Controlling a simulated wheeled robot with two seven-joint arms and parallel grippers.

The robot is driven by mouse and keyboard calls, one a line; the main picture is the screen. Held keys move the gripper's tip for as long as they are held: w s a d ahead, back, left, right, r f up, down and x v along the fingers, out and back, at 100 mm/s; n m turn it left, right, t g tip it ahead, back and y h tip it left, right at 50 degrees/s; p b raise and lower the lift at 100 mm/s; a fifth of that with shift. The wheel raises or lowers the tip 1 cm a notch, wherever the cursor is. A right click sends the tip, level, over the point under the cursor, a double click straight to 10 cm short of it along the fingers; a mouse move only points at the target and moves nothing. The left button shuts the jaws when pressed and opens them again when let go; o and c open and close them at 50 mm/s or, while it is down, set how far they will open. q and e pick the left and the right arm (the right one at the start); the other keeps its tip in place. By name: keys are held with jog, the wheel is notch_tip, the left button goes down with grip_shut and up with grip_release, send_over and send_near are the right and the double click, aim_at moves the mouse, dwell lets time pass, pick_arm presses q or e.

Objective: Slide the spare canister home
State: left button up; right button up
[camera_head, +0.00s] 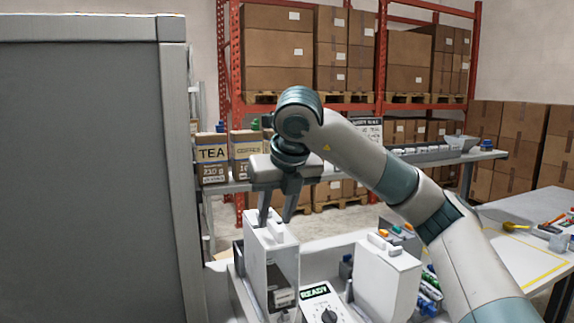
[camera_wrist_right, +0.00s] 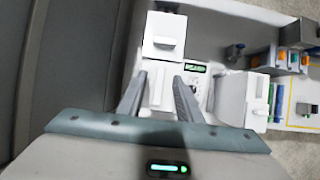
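A tall white canister (camera_head: 270,262) with a small raised grip on top stands upright at the front left of the bench in the head view. My right gripper (camera_head: 277,217) points down at its top, with a finger on either side of the grip. Contact with it cannot be told. In the right wrist view the fingers (camera_wrist_right: 159,76) are spread, with a gap between them. A white box with a raised grip (camera_wrist_right: 163,35) shows beyond the fingertips. A second white canister (camera_head: 388,280) stands to the right. Which one is the spare is not clear. My left gripper is not in view.
A console with a READY display (camera_head: 314,293) and a dial sits between the white canisters. A large grey cabinet (camera_head: 90,170) fills the left side. A table with a yellow outline (camera_head: 525,262) lies at right. TEA (camera_head: 213,160) and coffee boxes stand behind.

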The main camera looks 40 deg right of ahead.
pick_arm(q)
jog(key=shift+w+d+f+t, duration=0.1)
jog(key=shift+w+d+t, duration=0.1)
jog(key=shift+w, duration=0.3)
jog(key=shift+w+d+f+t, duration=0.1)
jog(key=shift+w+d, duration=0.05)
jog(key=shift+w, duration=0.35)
pick_arm(e)
jog(key=v, duration=1.5)
jog(key=shift+s+r, duration=0.15)
jog(key=shift+r, duration=0.05)
